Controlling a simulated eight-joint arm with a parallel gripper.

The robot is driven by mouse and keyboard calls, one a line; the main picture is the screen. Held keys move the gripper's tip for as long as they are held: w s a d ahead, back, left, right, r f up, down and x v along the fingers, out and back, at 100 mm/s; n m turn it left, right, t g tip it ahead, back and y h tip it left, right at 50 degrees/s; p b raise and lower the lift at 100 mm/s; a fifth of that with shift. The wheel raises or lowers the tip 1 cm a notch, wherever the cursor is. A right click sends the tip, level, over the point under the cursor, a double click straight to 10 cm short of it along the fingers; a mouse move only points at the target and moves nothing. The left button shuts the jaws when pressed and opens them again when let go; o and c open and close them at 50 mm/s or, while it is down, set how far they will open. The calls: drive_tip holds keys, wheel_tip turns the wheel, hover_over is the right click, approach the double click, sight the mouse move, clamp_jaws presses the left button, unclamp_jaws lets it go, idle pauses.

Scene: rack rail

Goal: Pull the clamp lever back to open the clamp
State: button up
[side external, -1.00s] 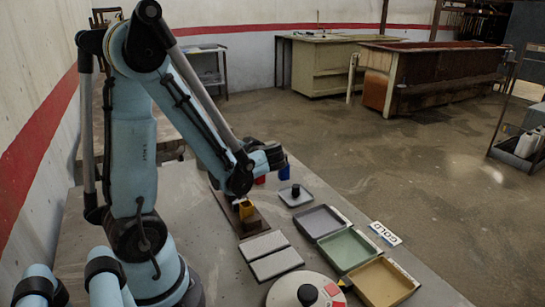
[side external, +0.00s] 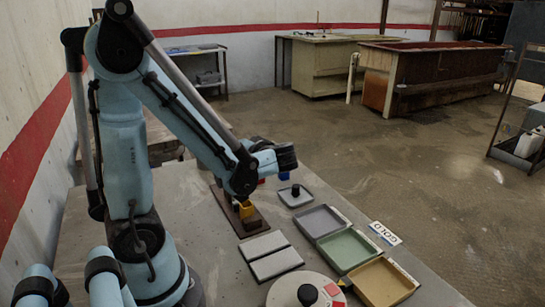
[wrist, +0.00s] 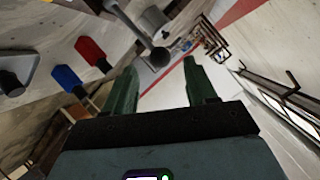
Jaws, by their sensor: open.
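In the wrist view a grey clamp lever (wrist: 127,22) runs in from the top edge and ends in a dark round knob (wrist: 160,57). My gripper (wrist: 160,66) is open, with its two green fingers spread. The knob shows in the gap between the fingertips, nearer the left one; I cannot tell whether it lies between them or beyond them. No finger is seen closed on it. In the side view my wrist hangs over the brown rail (side external: 251,224), which carries a yellow block (side external: 246,209). The lever and fingers cannot be made out there.
Red (wrist: 92,52) and blue (wrist: 68,78) pieces stand left of my fingers in the wrist view. In the side view, two grey pads (side external: 270,254), a purple-grey tray (side external: 320,221), a green tray (side external: 348,250), a tan tray (side external: 383,283) and a round disc (side external: 300,290) occupy the table.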

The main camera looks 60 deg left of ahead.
drive_tip(key=s+v, duration=0.1)
drive_tip(key=v, duration=0.7)
drive_tip(key=shift+w, duration=0.45)
drive_tip(key=shift+d, duration=0.1)
drive_tip(key=w+d+f+m+t+h, duration=0.1)
drive_tip(key=d+m+t+h, duration=0.3)
drive_tip(key=d+m+h, duration=0.2)
drive_tip(key=w+d+f+m+t+h, duration=0.1)
drive_tip(key=w+d+m+t+h, duration=0.1)
drive_tip(key=d+m+t+h, duration=0.2)
drive_tip(key=d+m+h, duration=0.2)
drive_tip(key=h, duration=0.1)
drive_tip(key=shift+w+d+f+t, duration=0.25)
drive_tip(key=shift+d+f+t, duration=0.1)
drive_tip(key=shift+t, duration=0.05)
